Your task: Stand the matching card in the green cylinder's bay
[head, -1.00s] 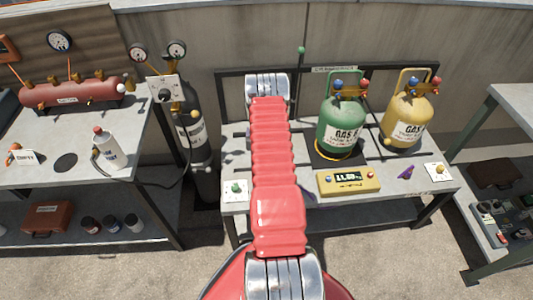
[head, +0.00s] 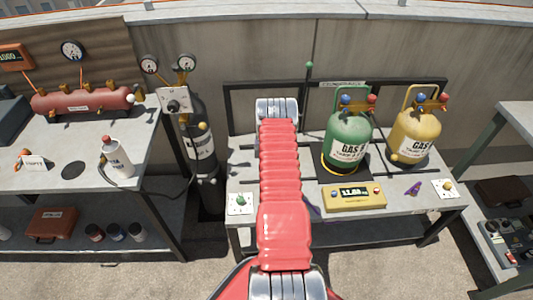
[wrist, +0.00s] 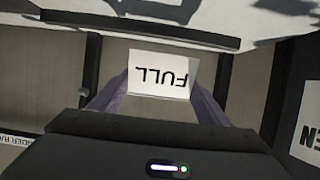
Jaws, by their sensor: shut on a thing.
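My gripper (wrist: 158,88) shows in the wrist view, its two purple fingers shut on a white card (wrist: 160,76) reading "FULL", upside down in the picture. In the head view my red arm hides the gripper and the card. Another white card (head: 35,163), which appears to read "EMPTY", stands on the left bench.
The bench holds a yellow digital meter (head: 355,196) in front of the green cylinder, a purple item (head: 412,188) and two white plates with knobs (head: 240,203). A dark frame (head: 236,108) runs along the back. A grey cylinder (head: 199,150) with gauges stands between the benches.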

